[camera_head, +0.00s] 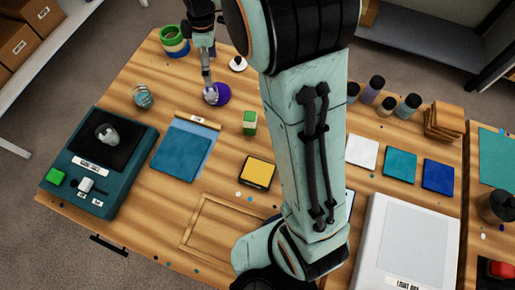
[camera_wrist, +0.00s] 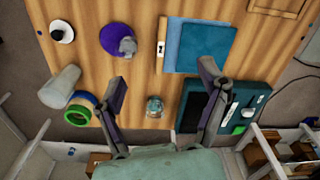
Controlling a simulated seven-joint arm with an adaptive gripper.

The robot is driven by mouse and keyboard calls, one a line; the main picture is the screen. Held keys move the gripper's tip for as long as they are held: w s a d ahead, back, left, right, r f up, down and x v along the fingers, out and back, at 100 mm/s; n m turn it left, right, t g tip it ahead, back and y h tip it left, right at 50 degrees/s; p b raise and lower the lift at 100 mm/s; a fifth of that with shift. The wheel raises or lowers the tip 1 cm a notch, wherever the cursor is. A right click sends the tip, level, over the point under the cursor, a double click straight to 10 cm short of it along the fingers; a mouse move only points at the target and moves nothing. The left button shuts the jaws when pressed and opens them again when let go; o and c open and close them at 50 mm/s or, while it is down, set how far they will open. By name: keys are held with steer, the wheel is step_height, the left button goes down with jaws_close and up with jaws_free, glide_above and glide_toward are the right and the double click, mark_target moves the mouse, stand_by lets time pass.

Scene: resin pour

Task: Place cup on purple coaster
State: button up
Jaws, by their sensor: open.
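The purple coaster (camera_head: 223,92) lies at the back left of the table; it also shows in the wrist view (camera_wrist: 111,36). A small greyish cup (camera_head: 211,97) stands at the coaster and covers part of it; in the wrist view the cup (camera_wrist: 128,47) sits over the coaster's right edge. I cannot tell whether its whole base rests on it. My gripper (camera_head: 208,84) hangs close to the cup in the head view. In the wrist view my gripper (camera_wrist: 162,72) has its fingers spread, nothing between them, with the cup beyond the fingertips.
A clear cup-like vessel (camera_head: 143,96) stands left of the coaster. Tape rolls (camera_head: 174,41) and a small white piece (camera_head: 238,64) are behind. A pale cylinder (camera_wrist: 60,87) shows beside the rolls in the wrist view. Blue sheets (camera_head: 182,150) and a scale (camera_head: 130,164) lie in front.

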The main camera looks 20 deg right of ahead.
steer(key=s+r+m, duration=0.1)
steer(key=s+m, duration=1)
steer(key=s, duration=1.4)
steer(key=shift+a+r+m, duration=0.2)
steer(key=shift+r+m, duration=0.1)
steer(key=shift+s, duration=0.1)
